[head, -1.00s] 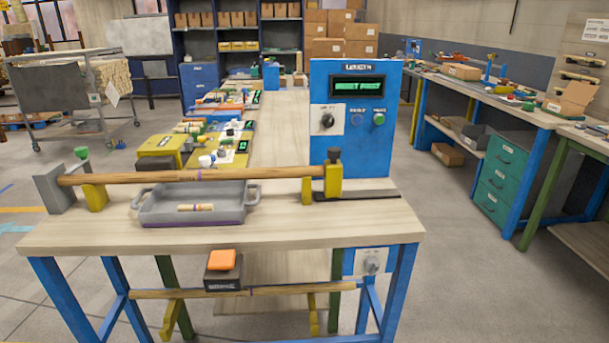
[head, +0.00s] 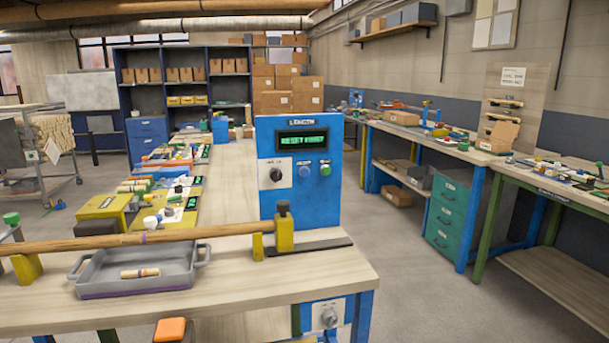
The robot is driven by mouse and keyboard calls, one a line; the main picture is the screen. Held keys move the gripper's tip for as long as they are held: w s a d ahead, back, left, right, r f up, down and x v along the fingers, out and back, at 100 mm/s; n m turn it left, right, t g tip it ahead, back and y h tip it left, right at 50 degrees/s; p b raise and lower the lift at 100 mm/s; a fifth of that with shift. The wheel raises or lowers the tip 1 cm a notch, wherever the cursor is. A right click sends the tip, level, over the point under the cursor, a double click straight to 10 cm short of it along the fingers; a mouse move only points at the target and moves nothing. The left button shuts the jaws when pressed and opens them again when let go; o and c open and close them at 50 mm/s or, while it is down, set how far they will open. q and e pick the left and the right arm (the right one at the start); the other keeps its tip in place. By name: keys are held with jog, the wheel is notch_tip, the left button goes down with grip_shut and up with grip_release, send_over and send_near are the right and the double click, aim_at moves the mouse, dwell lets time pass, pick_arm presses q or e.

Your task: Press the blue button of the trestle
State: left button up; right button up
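A blue control panel (head: 272,209) stands upright at the back of the near wooden bench (head: 225,290). Its dark display (head: 303,140) shows green text too small to read surely. Below the display are a black knob (head: 276,175) on a white plate, a blue button (head: 304,171) and a green button (head: 325,169) side by side. A long turned wood rod (head: 195,235) lies across yellow supports (head: 285,234) in front of the panel. Neither of my grippers is in view, and nothing touches the buttons.
A grey tray (head: 95,278) holding a small wooden piece (head: 140,273) sits on the bench under the rod. An orange pad (head: 169,329) shows below the bench's front edge. A second bench (head: 410,133) with a green drawer unit (head: 450,213) stands right, across open floor (head: 400,260).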

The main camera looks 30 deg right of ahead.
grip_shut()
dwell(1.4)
